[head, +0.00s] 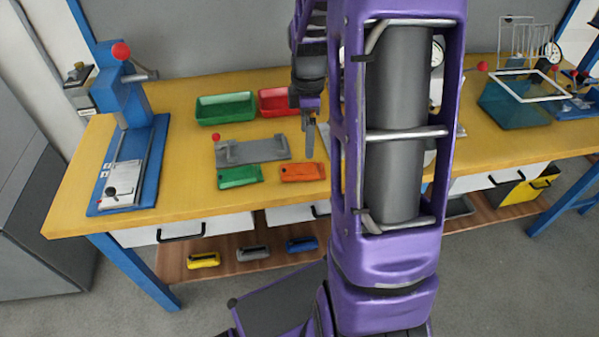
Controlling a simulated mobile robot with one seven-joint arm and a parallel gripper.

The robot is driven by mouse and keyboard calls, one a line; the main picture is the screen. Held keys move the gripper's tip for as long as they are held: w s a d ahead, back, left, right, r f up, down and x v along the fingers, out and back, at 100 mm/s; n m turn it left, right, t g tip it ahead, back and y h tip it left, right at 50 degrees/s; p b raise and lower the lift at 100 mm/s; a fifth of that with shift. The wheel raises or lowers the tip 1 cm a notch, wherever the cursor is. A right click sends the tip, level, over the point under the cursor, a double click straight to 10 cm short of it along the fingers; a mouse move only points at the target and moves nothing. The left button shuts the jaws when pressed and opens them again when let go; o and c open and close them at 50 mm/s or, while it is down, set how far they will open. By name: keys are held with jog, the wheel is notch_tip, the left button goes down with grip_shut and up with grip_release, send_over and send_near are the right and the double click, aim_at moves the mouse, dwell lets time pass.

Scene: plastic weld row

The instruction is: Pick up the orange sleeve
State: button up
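The orange sleeve (302,172) lies flat near the front edge of the yellow table (190,192), just right of a similar green sleeve (239,176). My gripper (310,142) points down above the table, over or just behind the orange sleeve's right end. A gap shows between its fingertips and the sleeve in the picture. The fingers appear edge-on, so I cannot tell whether they are open or shut. Nothing shows held in them.
A grey fixture (253,151) with a red knob lies behind the sleeves. Green (225,108) and red (274,101) bins stand farther back. A blue press (128,150) stands left. My arm hides the table's middle. The front left table is clear.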

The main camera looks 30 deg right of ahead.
aim_at(305, 169)
jog(key=f+b, duration=0.1)
jog(key=f, duration=0.9)
jog(key=shift+a+f, duration=0.1)
jog(key=shift+a, duration=0.1)
jog(key=c, duration=1.3)
